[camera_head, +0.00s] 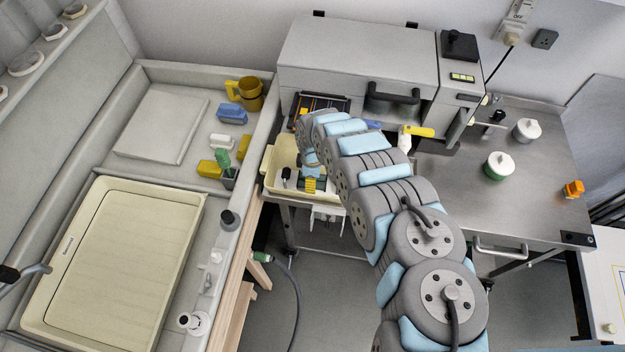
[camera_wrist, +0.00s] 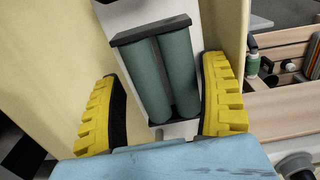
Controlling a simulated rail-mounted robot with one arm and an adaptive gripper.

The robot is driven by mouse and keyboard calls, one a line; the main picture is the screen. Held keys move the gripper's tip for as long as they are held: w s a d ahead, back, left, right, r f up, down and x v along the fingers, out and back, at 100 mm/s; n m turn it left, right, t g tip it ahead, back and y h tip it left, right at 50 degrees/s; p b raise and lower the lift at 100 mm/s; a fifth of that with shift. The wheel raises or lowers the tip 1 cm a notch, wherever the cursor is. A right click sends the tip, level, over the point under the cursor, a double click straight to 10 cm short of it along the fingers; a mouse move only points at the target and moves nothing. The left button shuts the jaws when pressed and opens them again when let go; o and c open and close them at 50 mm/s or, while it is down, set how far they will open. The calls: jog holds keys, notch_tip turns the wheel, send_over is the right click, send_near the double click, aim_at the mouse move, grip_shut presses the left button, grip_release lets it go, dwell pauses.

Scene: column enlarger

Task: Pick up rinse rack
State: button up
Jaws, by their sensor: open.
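A rack with two dark green rollers (camera_wrist: 165,70) and dark end bars, which I take to be the rinse rack, is in the middle of the wrist view. It lies between the two yellow fingers of my gripper (camera_wrist: 161,75). In the head view my gripper (camera_head: 310,184) is over the cream tray (camera_head: 274,182) below the grey machine. The rack is mostly hidden by my arm there. Its lower end is close to my palm in the wrist view.
Cream walls (camera_wrist: 225,25) rise on both sides of my gripper in the wrist view. The grey machine (camera_head: 358,58) stands behind the tray. A sink with a large cream tray (camera_head: 118,265) is at left. A steel bench (camera_head: 530,185) at right has bare room.

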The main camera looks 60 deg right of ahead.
jog(key=shift+f, duration=0.15)
jog(key=shift+a, duration=0.1)
jog(key=c, duration=1)
jog(key=shift+r, duration=1.7)
jog(key=s+r, duration=0.1)
jog(key=r, duration=0.1)
jog(key=s+r+p, duration=0.1)
jog(key=s+r, duration=0.3)
jog(key=shift+a, duration=0.3)
jog(key=shift+s+a+r+p, duration=0.25)
jog(key=shift+s+r+p, duration=0.55)
jog(key=shift+s, duration=0.65)
jog(key=shift+s+a+r+p, duration=0.3)
jog(key=shift+s+r+p, duration=0.2)
jog(key=shift+s+p, duration=0.85)
jog(key=shift+s+a+r+p, duration=0.25)
jog(key=shift+s+r+p, duration=0.45)
jog(key=shift+s, duration=0.9)
